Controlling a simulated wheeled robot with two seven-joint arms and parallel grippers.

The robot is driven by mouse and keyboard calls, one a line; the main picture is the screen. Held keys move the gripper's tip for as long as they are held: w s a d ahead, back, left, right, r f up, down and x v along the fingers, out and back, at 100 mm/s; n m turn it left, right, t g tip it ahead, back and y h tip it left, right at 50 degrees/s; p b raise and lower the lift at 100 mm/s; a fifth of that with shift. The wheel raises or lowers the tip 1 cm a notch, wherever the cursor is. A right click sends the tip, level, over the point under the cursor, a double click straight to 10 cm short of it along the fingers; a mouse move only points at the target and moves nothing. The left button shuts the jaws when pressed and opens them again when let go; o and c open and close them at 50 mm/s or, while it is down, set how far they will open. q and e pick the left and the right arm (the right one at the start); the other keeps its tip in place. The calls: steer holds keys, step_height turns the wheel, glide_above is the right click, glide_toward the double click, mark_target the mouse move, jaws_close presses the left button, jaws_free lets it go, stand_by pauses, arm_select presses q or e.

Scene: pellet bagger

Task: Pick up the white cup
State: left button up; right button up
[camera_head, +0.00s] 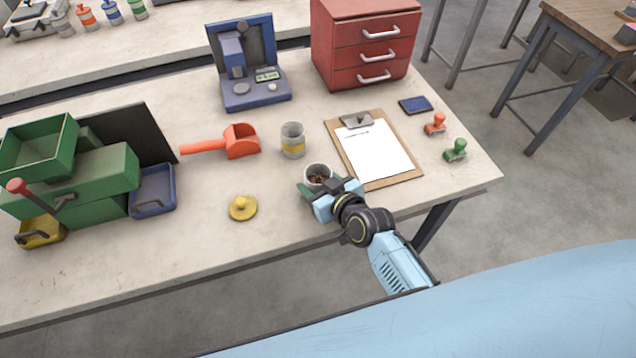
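The white cup (317,171) stands near the front edge of the workbench, right of centre, with brown contents inside. A piece of green (305,191) shows beside its lower left; I cannot tell what it is. My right gripper (334,188) is right at the cup's near side and covers its lower front. Its fingertips are hard to make out, so I cannot tell whether they touch the cup or how far they are apart. My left gripper is not in view.
A clipboard (411,172) lies close on the right. An orange scoop (240,142) and a yellow knobbed disc (242,208) are to the left. A red drawer cabinet (340,50) stands behind.

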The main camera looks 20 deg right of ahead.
steer(key=c, duration=0.5)
steer(key=shift+r, duration=0.15)
